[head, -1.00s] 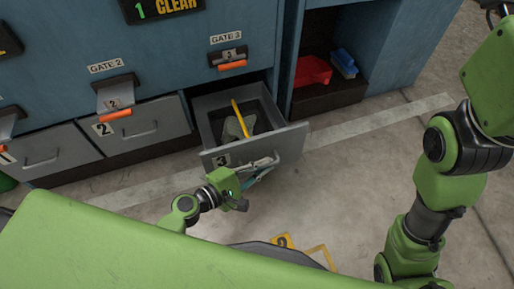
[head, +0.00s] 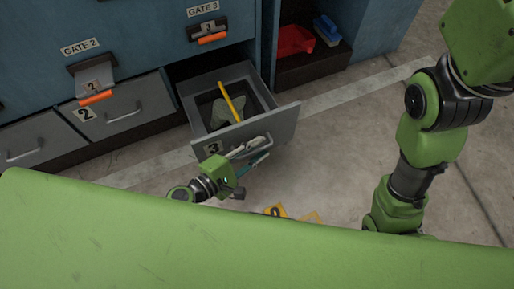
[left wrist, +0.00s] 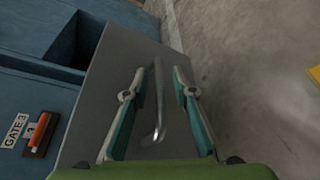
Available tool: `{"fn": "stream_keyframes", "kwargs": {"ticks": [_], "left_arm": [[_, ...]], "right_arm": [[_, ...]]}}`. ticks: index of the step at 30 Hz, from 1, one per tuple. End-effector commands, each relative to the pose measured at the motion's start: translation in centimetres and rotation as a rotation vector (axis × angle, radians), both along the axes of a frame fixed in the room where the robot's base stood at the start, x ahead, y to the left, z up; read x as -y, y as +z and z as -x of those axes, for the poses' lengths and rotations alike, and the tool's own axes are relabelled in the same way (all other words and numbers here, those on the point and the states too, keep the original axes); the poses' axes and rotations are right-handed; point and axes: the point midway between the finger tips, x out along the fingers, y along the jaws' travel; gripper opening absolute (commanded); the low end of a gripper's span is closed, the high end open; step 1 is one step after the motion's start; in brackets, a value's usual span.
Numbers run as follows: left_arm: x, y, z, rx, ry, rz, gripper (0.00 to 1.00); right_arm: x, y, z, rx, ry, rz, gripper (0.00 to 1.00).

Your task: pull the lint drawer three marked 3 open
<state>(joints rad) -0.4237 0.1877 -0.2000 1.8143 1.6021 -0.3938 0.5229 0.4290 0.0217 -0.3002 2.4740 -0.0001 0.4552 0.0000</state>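Lint drawer three (head: 285,122), grey with a 3 label, stands pulled well out of the blue cabinet. Its bar handle (left wrist: 158,105) is on the front face. My left gripper (head: 257,152) is at that handle. In the left wrist view its two fingers (left wrist: 158,100) stand apart, one on each side of the handle, with visible gaps. Inside the drawer lie a yellow stick (head: 231,102) and a grey-green clump (head: 226,112). My right arm shows at the right; its gripper is out of view.
Drawer two (head: 125,108), left of drawer three, is shut. Orange-handled gates (head: 211,38) are above. An open cubby at the right holds a red scoop (head: 294,40) and a blue brush (head: 327,28). A yellow marker (head: 275,211) lies on the floor. The floor right of the drawer is clear.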

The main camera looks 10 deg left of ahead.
Motion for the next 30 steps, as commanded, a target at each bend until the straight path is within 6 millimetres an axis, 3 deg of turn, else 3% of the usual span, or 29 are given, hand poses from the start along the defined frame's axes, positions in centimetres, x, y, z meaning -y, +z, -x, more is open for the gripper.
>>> {"fn": "stream_keyframes", "kwargs": {"ticks": [9,24,30], "left_arm": [[-0.5,0.1,0.6,-0.002,0.001,0.000,0.25],[-5.8,2.0,7.7,-0.003,0.001,0.000,0.25],[-6.9,2.5,9.2,0.000,0.001,0.000,0.25]], "right_arm": [[-0.1,0.0,0.0,0.002,-0.003,0.004,0.00],[-0.1,0.0,0.0,0.000,-0.002,0.004,0.00],[-0.1,0.0,0.0,0.000,-0.002,0.004,0.00]]}}
